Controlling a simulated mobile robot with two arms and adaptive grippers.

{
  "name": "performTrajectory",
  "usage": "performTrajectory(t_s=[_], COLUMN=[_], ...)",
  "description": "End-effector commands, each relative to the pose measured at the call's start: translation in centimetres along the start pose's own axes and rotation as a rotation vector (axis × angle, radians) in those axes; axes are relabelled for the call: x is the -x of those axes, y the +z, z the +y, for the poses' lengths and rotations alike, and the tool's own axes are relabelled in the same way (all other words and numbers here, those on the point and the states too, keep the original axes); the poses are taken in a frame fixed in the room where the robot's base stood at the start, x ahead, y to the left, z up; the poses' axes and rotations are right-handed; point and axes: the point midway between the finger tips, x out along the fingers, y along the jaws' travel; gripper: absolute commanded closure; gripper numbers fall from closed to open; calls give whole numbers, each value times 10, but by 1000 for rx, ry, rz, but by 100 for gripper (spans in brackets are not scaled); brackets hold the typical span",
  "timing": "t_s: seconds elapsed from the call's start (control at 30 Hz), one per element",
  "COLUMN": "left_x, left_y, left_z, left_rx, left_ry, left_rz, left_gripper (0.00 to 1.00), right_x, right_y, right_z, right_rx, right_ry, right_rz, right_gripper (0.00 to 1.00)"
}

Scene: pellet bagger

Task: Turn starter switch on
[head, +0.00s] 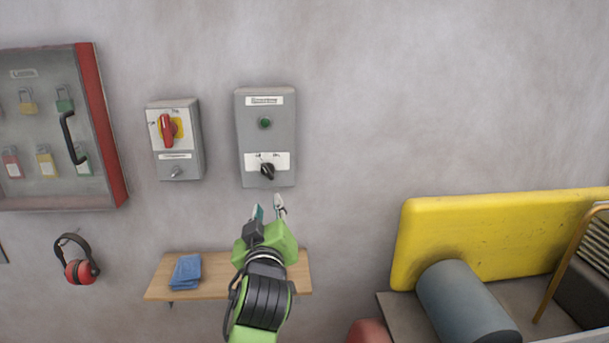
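The starter box (282,139) is a grey box on the wall with a white label at its top and a green round lamp or button (264,123). Its black rotary switch (267,171) sits on a white plate low on the box; the knob appears tilted, and its markings are too small to read. My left gripper (268,210) is just below the box in the picture, fingers pointing up and spread apart, with nothing between them. It appears apart from the switch. My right gripper is not in view.
Left of the starter box is a grey box (187,142) with a red rotary handle (167,128). A lock cabinet (112,130) and red earmuffs (80,270) hang further left. A wooden shelf (215,281) with blue cloths (186,271) lies below. A yellow panel (480,235) stands right.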

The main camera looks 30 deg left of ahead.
Motion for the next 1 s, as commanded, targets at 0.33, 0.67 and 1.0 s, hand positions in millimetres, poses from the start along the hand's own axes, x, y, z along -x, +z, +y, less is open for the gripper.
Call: performTrajectory(t_s=[0.33,0.67,1.0], left_x=[-26,-94,-129], left_y=[-24,-26,-25], left_z=[0,0,-1], left_rx=[35,33,36], left_ry=[-8,-7,-5], left_rz=[34,33,32], left_gripper=[74,74,74], right_x=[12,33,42], right_y=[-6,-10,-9], right_z=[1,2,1], right_rx=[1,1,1], right_ry=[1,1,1], right_rz=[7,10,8], right_gripper=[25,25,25])
